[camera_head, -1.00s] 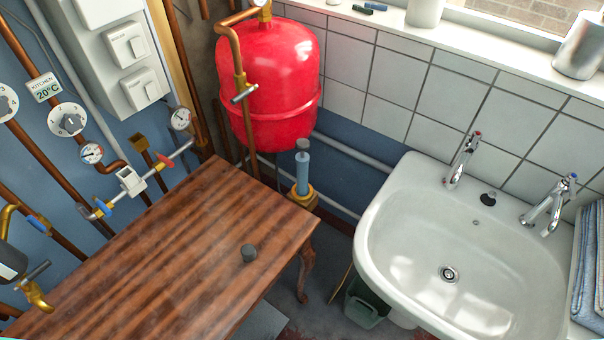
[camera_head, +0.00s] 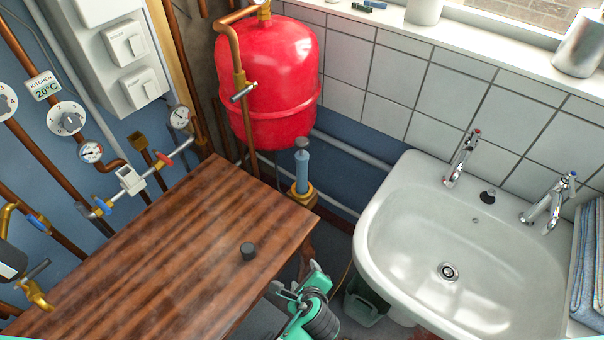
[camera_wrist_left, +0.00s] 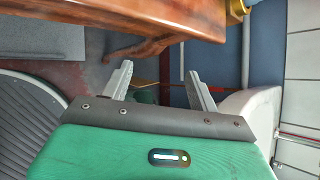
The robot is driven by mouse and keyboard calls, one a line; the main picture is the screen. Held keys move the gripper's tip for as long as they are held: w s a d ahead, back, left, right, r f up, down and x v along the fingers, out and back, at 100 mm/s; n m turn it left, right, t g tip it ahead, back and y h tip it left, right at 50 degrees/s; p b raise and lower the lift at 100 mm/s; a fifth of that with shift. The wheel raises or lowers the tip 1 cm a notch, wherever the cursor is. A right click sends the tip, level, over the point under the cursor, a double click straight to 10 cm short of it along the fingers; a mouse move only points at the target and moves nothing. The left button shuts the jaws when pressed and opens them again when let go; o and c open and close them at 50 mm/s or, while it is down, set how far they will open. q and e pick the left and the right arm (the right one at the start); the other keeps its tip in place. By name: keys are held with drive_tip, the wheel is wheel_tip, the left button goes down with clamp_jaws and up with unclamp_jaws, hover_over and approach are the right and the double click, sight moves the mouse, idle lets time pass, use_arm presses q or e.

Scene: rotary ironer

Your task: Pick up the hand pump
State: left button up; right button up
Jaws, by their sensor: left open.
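The hand pump, which I take to be the upright blue cylinder with a dark grey top (camera_head: 302,170), stands on a brass base just past the table's far right corner, below the red tank. In the left wrist view, a brass piece (camera_wrist_left: 236,10) shows at the top edge beside the table; it looks like part of that base. My left gripper (camera_head: 284,291) is beside the table's right edge, nearer than the pump and apart from it. Its two fingers (camera_wrist_left: 160,85) are spread with nothing between them. My right gripper is not in view.
The red tank (camera_head: 268,80) and a copper pipe (camera_head: 240,70) stand behind the pump. A white sink (camera_head: 400,260) is on the right. A green bin (camera_head: 362,308) is on the floor between.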

sight(302, 140)
use_arm(q)
drive_tip(key=w+a+r+m+t+h, duration=0.1)
drive_tip(key=w+r+m+t+h, duration=0.1)
drive_tip(key=w+r+m+t, duration=0.35)
drive_tip(key=w+a+r+m+t+h, duration=0.1)
drive_tip(key=w+r+m+t, duration=0.2)
drive_tip(key=w+r+m, duration=0.55)
drive_tip(key=w, duration=0.4)
drive_tip(key=w+f+n, duration=0.1)
drive_tip(key=w, duration=0.4)
drive_tip(key=w+d+f+n, duration=0.1)
drive_tip(key=w, duration=0.4)
drive_tip(key=shift+w+d+f, duration=0.1)
drive_tip(key=shift+w+f, duration=0.1)
drive_tip(key=shift+f, duration=0.05)
drive_tip(key=shift+c, duration=0.2)
drive_tip(key=c, duration=1.2)
drive_tip(key=shift+r, duration=0.1)
drive_tip(key=shift+r, duration=5)
